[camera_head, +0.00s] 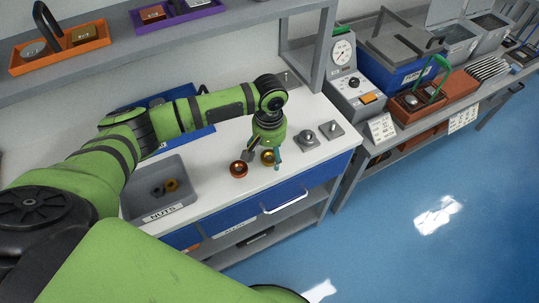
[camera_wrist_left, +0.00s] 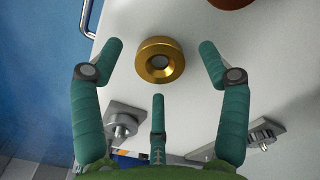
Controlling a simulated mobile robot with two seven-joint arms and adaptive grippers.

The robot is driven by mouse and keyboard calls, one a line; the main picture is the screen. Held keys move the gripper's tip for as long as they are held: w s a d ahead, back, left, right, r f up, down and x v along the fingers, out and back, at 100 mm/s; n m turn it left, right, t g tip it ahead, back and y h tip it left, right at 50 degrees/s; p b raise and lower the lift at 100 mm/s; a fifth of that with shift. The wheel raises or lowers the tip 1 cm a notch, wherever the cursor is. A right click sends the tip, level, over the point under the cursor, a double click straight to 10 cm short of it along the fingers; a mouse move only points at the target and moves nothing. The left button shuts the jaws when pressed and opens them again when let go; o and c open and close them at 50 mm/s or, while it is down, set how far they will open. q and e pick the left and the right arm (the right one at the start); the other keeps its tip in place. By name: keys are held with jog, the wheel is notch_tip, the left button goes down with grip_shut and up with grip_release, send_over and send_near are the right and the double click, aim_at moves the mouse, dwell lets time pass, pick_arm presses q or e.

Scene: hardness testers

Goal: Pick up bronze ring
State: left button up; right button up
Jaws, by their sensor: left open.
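A gold-bronze ring (camera_head: 267,158) lies on the white worktop near its front edge. In the left wrist view the ring (camera_wrist_left: 153,65) sits between my spread fingers, apart from all of them. My left gripper (camera_head: 265,161) points down over the ring and is open and empty. Its dark-green fingers partly hide the ring in the head view. A redder, copper-coloured ring (camera_head: 238,170) lies just to the left, and its edge shows at the top of the left wrist view (camera_wrist_left: 231,3). My right gripper is not in view.
Two grey metal plates with studs, one nearer (camera_head: 307,140) and one farther (camera_head: 332,129), lie right of the ring. A grey bin labelled NUTS (camera_head: 179,204) stands at left, with several nuts in it. A shelf (camera_head: 200,25) runs above the worktop. A hardness tester (camera_head: 350,85) stands at right.

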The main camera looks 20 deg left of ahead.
pick_arm(q)
jog(key=shift+f, duration=0.35)
jog(key=c, duration=1.5)
jog(key=shift+o, duration=0.2)
jog(key=shift+r, duration=0.1)
